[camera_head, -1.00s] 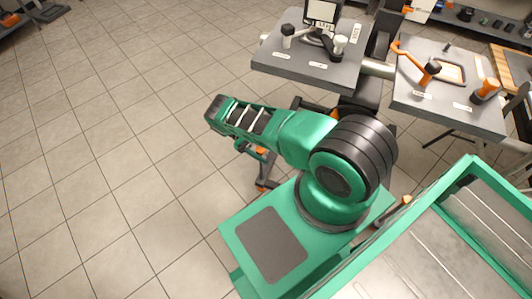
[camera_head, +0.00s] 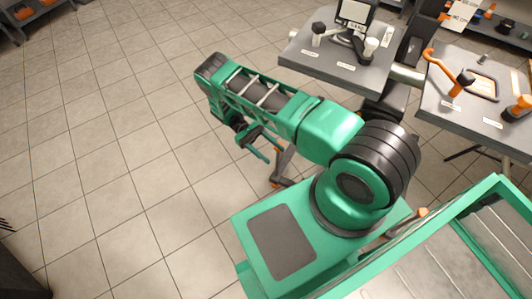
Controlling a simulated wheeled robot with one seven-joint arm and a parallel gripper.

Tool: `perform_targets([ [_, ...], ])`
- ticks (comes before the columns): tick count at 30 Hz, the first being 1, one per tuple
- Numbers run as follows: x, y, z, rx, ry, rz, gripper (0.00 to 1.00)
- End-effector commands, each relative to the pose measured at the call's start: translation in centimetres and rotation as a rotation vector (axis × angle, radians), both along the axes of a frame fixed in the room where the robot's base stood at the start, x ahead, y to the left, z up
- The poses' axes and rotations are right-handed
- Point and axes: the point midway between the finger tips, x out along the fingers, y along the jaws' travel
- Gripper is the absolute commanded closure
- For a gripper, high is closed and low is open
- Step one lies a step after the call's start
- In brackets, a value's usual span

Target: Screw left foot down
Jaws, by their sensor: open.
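My arm reaches out to the left over the floor and folds back under itself. My gripper (camera_head: 262,147) shows only in part below the forearm; its slim green fingers are open and hold nothing that I can see. It is over bare tile, to the left of a dark stand leg (camera_head: 285,165) with an orange end (camera_head: 276,182) near the floor. My arm hides much of that stand. I cannot tell which part is the left foot.
Two grey-topped benches stand at the upper right: one (camera_head: 335,70) with a screen (camera_head: 356,12) and a white-topped knob (camera_head: 371,46), one (camera_head: 450,112) with an orange handle (camera_head: 445,66). Shelves (camera_head: 32,20) stand at the upper left. The tiled floor (camera_head: 110,130) on the left is clear.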

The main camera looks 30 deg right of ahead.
Motion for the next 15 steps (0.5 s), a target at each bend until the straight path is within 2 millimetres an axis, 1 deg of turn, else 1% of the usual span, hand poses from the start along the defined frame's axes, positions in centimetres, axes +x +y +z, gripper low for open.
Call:
perform_targets([
  [1, -0.1, 0.6, 0.4, 0.002, 0.000, 0.000, 0.45],
  [3, -0.4, 1.2, 0.8, 0.002, 0.001, -0.001, 0.45],
  [6, -0.6, 1.8, 1.2, 0.001, 0.000, -0.001, 0.45],
  [15, -0.7, 2.1, 1.3, 0.001, 0.000, -0.001, 0.45],
])
